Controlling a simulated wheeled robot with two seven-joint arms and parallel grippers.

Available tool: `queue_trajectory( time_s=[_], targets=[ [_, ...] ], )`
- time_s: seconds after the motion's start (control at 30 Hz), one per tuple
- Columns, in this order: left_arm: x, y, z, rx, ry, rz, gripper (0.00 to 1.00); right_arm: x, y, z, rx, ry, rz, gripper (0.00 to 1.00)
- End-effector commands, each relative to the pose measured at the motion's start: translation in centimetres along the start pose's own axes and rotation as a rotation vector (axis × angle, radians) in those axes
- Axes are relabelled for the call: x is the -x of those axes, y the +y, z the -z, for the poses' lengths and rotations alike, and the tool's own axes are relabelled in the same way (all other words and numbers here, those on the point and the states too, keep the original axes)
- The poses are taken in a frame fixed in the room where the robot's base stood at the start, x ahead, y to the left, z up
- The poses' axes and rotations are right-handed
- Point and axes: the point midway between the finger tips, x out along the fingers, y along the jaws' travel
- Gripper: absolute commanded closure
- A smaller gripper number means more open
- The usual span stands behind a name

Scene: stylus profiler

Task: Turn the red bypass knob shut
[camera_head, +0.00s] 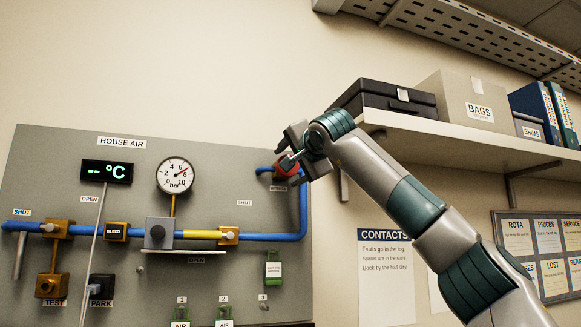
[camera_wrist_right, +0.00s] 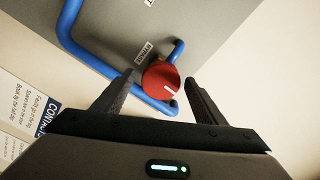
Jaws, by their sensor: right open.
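The red bypass knob (camera_wrist_right: 161,80) is round with a white line on its face, mounted on a blue pipe loop of the grey panel. In the right wrist view it sits between the two open fingers of my right gripper (camera_wrist_right: 158,84), with a gap visible on both sides. In the head view the knob (camera_head: 287,170) is partly hidden by my right gripper (camera_head: 289,158), which reaches it from the right. A BYPASS label (camera_wrist_right: 146,52) is beside the knob in the wrist view. My left gripper is not in view.
The grey HOUSE AIR panel (camera_head: 120,185) carries a round gauge (camera_head: 175,175), a temperature display (camera_head: 107,171) and blue pipes with valves. A wall shelf (camera_head: 470,143) with boxes and binders is above my right arm. A CONTACTS sheet (camera_head: 385,275) hangs below.

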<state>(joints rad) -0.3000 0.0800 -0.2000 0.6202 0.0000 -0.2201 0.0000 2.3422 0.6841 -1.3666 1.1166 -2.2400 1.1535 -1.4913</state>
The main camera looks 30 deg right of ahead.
Motion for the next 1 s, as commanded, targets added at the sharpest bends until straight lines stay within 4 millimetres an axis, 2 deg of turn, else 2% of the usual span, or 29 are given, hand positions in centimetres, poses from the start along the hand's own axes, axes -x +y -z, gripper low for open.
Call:
queue_trajectory(
  time_s=[0.17, 0.8, 1.0],
  targets=[
    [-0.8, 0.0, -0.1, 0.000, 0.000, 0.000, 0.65, 1.1, 0.1, 0.0, -0.001, 0.001, 0.002, 0.35],
    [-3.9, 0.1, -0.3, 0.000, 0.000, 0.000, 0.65, 7.3, 0.1, 0.0, -0.002, 0.000, 0.002, 0.35],
    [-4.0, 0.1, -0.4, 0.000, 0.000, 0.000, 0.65, 8.0, -0.1, 0.0, -0.001, 0.000, 0.002, 0.35]
  ],
)
